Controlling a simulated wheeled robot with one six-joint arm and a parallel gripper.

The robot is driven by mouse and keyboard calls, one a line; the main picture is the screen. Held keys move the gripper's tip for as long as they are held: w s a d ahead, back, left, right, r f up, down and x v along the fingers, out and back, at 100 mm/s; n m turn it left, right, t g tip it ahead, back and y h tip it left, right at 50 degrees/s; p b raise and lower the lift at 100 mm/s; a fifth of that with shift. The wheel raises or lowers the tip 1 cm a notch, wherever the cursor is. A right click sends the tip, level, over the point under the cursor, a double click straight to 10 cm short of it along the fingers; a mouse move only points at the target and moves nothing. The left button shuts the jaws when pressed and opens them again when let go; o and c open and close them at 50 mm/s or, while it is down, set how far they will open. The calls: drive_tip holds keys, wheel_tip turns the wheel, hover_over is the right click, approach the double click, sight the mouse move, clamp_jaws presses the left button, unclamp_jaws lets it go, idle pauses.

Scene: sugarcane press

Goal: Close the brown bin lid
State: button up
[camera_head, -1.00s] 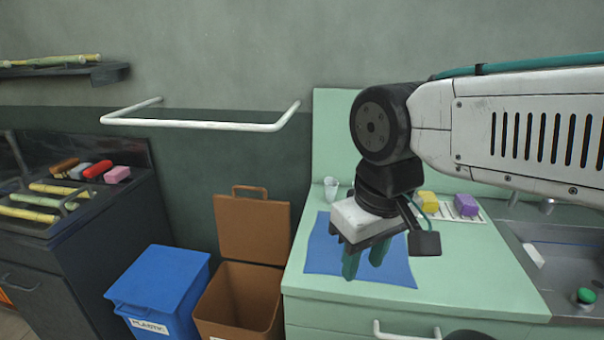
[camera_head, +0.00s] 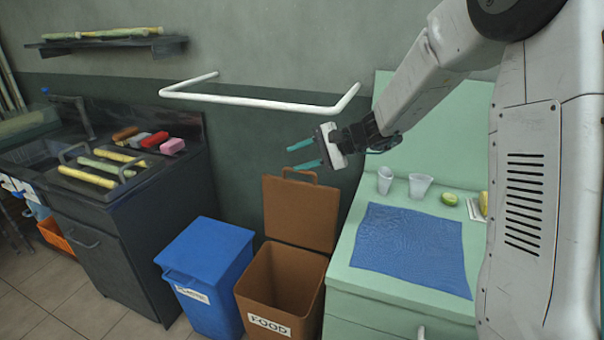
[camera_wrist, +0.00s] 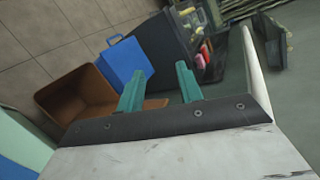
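The brown bin (camera_head: 285,288), labelled FOOD, stands on the floor with its lid (camera_head: 301,211) swung up and leaning back near the wall. The lid has a handle on its top edge. The bin's open inside shows in the head view and in the wrist view (camera_wrist: 72,100). My gripper (camera_head: 301,155) is above and close to the lid's top edge, pointing left, with its two green fingers apart and nothing between them. In the wrist view my gripper (camera_wrist: 160,88) also shows its fingers spread and empty. I cannot tell whether it touches the lid.
A blue bin (camera_head: 205,272) with a closed lid stands left of the brown bin. A green counter (camera_head: 385,284) with a blue cloth (camera_head: 412,248) is on the right. A white rail (camera_head: 262,102) runs along the wall above the bins. A dark cabinet (camera_head: 125,262) stands left.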

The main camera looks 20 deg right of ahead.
drive_tip(key=w+d+f+m+t, duration=0.3)
drive_tip(key=w+d+f+m, duration=0.1)
drive_tip(key=w+f, duration=0.4)
drive_tip(key=m+t+h, duration=0.3)
drive_tip(key=m+t, duration=0.1)
approach(307, 173)
drive_tip(key=x, duration=0.4)
drive_tip(key=shift+w+a, duration=0.1)
drive_tip(key=shift+w, duration=0.2)
drive_tip(key=shift+m, duration=0.3)
drive_tip(key=x, duration=0.7)
drive_tip(key=shift+w+a+f, duration=0.1)
drive_tip(key=shift+w+a, duration=0.05)
drive_tip(key=shift+a, duration=0.05)
clamp_jaws()
